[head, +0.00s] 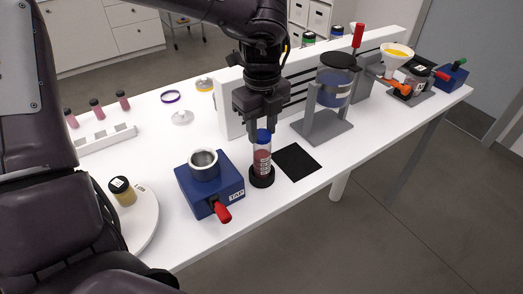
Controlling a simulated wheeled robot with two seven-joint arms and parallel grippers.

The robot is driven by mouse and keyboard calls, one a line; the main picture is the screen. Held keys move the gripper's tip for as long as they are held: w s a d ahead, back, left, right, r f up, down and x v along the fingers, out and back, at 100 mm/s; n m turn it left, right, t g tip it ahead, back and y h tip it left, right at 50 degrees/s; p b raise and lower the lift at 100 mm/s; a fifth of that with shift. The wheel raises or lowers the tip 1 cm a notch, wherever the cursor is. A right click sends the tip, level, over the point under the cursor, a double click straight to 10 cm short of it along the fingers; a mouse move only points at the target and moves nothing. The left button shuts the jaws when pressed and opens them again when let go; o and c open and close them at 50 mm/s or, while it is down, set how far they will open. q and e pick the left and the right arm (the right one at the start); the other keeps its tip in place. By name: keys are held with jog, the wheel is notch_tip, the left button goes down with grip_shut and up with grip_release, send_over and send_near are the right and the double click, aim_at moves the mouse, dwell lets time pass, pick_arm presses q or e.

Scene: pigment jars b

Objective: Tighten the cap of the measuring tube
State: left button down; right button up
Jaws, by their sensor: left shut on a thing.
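The measuring tube (262,160) stands upright in a round black base on the white table. It is clear, holds dark red powder, and has a blue cap (263,136) on top. My left gripper (261,128) points straight down over the tube and is shut on the blue cap. The fingers partly hide the cap, and I cannot tell how tightly it sits. My right gripper is not in view.
A blue TAP box (210,186) with a metal cup and red lever stands close left of the tube. A black mat (297,161) lies right of it. A grey stand (322,127) is behind the mat.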

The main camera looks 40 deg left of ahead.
pick_arm(q)
jog(key=shift+m+p, duration=0.3)
jog(key=shift+m, duration=1.3)
jog(key=c, duration=0.9)
grip_release()
jog(key=shift+o, duration=0.2)
